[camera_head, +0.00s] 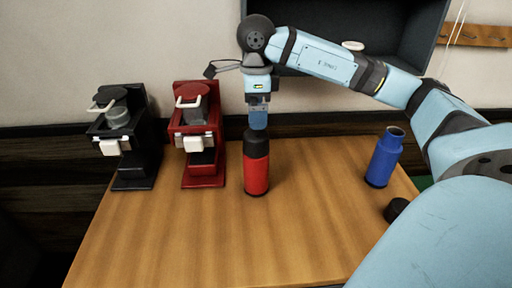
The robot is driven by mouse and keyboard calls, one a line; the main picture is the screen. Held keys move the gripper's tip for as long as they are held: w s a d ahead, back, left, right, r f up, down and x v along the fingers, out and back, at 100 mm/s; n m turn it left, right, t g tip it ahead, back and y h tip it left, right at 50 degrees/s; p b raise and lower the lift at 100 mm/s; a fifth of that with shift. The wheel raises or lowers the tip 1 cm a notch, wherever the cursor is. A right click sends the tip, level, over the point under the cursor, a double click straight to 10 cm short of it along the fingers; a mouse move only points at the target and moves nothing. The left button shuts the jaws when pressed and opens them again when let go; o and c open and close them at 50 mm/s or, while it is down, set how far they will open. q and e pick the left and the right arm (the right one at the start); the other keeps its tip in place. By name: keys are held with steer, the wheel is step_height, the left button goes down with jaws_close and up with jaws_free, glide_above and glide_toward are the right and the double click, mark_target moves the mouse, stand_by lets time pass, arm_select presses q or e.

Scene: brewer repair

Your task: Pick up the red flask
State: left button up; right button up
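The red flask (256,175) stands upright on the wooden table, right of the red brewer. It has a red body and a black top. My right arm comes in from the right and reaches over the table. My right gripper (258,120) points straight down right above the flask's black top. Its fingertips are at or just above the top; I cannot tell whether they touch it. The fingers are seen edge-on, so their opening is hidden. My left gripper is not in view.
A red brewer (203,160) and a black brewer (133,165) stand at the table's back left. A blue flask (384,158), open at the top, stands at the right with a black cap (396,210) near it. A dark shelf (395,35) hangs behind. The table's front middle is clear.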

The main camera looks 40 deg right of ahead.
mark_target(256, 133)
steer(key=f, duration=0.7)
steer(key=shift+w+d+f+p, duration=0.25)
steer(key=shift+f+p, duration=0.05)
steer(key=shift+f, duration=0.05)
steer(key=c, duration=1.5)
steer(key=shift+r, duration=0.2)
